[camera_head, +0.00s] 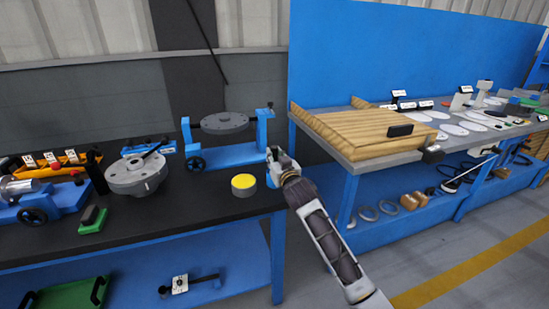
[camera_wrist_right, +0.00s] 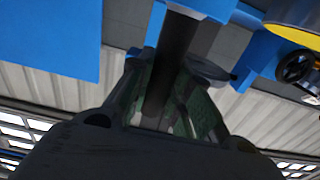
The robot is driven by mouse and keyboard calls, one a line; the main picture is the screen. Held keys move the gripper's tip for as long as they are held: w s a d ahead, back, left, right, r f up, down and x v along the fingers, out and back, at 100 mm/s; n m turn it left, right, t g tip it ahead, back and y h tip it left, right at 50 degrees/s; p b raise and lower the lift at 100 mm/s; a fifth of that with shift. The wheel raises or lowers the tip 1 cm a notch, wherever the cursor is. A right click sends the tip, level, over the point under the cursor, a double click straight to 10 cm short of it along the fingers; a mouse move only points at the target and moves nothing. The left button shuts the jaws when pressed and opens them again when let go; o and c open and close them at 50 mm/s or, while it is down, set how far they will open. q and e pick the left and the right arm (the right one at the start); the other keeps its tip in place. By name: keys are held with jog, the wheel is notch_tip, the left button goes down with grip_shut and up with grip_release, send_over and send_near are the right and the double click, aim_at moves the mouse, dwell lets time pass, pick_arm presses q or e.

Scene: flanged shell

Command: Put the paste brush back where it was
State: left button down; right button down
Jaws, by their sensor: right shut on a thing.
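My right gripper (camera_head: 278,160) is above the right end of the black-topped bench, just right of the yellow-topped tin (camera_head: 244,185). In the right wrist view, the fingers of this gripper (camera_wrist_right: 165,100) are shut on a dark rod-like handle (camera_wrist_right: 178,45), which I take for the paste brush. Its far end is not clear, and the brush cannot be made out in the head view. The yellow-topped tin also shows at the top right of the wrist view (camera_wrist_right: 298,18). My left gripper is not in view.
A grey flanged shell (camera_head: 135,174) sits on the bench (camera_head: 190,212). Behind the tin stands a blue stand (camera_head: 228,154) with a grey disc. A green-based block (camera_head: 92,221) lies left. The second bench, right, carries a wooden slatted board (camera_head: 365,132).

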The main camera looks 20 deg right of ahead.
jog(key=shift+f, duration=0.1)
jog(key=c, duration=1.3)
grip_release()
